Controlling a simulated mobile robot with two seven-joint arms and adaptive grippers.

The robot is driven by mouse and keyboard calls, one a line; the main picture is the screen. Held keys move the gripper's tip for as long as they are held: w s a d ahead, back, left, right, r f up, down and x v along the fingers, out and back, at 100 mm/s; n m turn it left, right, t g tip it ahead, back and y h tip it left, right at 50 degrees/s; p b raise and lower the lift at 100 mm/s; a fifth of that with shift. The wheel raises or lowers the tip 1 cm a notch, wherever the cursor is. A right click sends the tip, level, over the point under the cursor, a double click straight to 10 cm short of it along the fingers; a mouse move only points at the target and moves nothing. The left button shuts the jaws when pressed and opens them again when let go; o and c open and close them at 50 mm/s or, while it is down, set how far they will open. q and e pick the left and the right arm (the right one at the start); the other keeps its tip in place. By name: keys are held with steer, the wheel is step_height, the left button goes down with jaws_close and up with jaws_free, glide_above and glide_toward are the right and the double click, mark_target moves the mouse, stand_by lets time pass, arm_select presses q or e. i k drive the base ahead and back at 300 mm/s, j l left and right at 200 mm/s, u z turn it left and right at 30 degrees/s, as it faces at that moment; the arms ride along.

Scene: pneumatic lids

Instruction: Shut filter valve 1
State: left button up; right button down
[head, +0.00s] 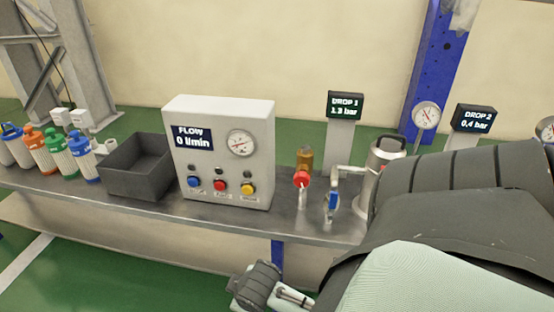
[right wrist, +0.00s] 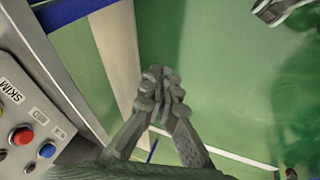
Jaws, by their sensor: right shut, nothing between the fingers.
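In the head view, a brass valve body with a red handle (head: 302,180) stands at the bench's front edge, below the DROP 1 display (head: 344,105), which reads 1.3 bar. To its right, a blue-handled valve (head: 333,201) sits on a pale pipe, its handle hanging downward. No label on either valve is readable. A silver filter housing (head: 367,188) is beside them, partly hidden by my right arm. My right gripper (right wrist: 161,80) shows in the right wrist view, its fingers closed together and empty over green floor, away from the valves. My left gripper does not show clearly.
A white flow box (head: 221,120) reads 0 l/min. A dark open bin (head: 138,165) and several coloured-cap bottles (head: 80,160) stand left. The DROP 2 display (head: 473,122) reads 0.4 bar. A buttoned panel (right wrist: 50,75) flanks my right gripper. My right arm covers the bench's right part.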

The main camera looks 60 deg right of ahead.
mark_target(334, 196)
steer(key=i+z, duration=0.15)
steer(key=z, duration=2.1)
steer(key=l+u, duration=0.25)
steer(key=l, duration=0.15)
steer(key=l+u, duration=0.25)
steer(key=l, duration=0.2)
